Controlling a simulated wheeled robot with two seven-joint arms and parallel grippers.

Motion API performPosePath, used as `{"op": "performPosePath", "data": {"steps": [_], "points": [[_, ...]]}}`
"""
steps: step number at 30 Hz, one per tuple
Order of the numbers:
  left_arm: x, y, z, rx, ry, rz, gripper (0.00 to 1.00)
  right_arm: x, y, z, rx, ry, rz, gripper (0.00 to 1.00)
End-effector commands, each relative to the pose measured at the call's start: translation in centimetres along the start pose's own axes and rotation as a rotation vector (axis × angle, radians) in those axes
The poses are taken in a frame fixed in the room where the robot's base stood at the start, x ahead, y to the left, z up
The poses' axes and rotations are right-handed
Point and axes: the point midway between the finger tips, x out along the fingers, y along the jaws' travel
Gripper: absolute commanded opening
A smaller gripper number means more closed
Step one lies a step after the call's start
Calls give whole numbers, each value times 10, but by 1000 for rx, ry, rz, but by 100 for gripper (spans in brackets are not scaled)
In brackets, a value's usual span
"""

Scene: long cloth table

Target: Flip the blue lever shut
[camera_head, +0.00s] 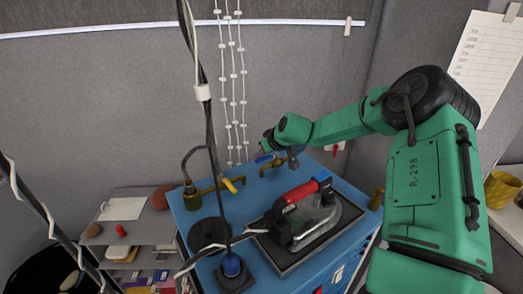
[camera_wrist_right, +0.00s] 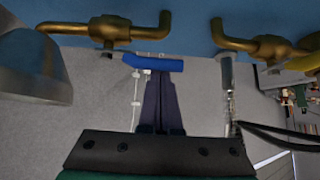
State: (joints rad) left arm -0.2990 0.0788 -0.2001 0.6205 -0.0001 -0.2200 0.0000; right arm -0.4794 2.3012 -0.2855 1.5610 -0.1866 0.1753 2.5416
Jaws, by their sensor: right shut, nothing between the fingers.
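The blue lever (camera_head: 263,158) sits by a brass pipe fitting (camera_head: 275,166) at the back of the blue bench top. In the right wrist view the blue lever (camera_wrist_right: 152,63) lies crosswise right at the tips of my right gripper (camera_wrist_right: 162,78), between two brass fittings. My right gripper (camera_head: 268,143) reaches in from the right, beside the lever at the back edge. Its fingers are together with nothing between them. I cannot tell whether the tips touch the lever. My left gripper is in neither view.
A yellow lever (camera_head: 229,185) on another brass pipe stands left of the blue one. A dark cable hangs left of the lever. The blue bench top (camera_head: 185,218) is crowded.

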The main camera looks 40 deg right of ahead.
Motion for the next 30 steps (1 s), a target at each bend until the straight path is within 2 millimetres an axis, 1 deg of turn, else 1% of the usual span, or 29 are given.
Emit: {"op": "performPosePath", "data": {"steps": [11,26,30], "points": [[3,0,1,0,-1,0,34,1,1,1,-16,1,-18,0],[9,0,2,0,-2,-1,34,0,0,2,-135,1,-128,0],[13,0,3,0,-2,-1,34,0,1,3,-195,2,-185,0]]}}
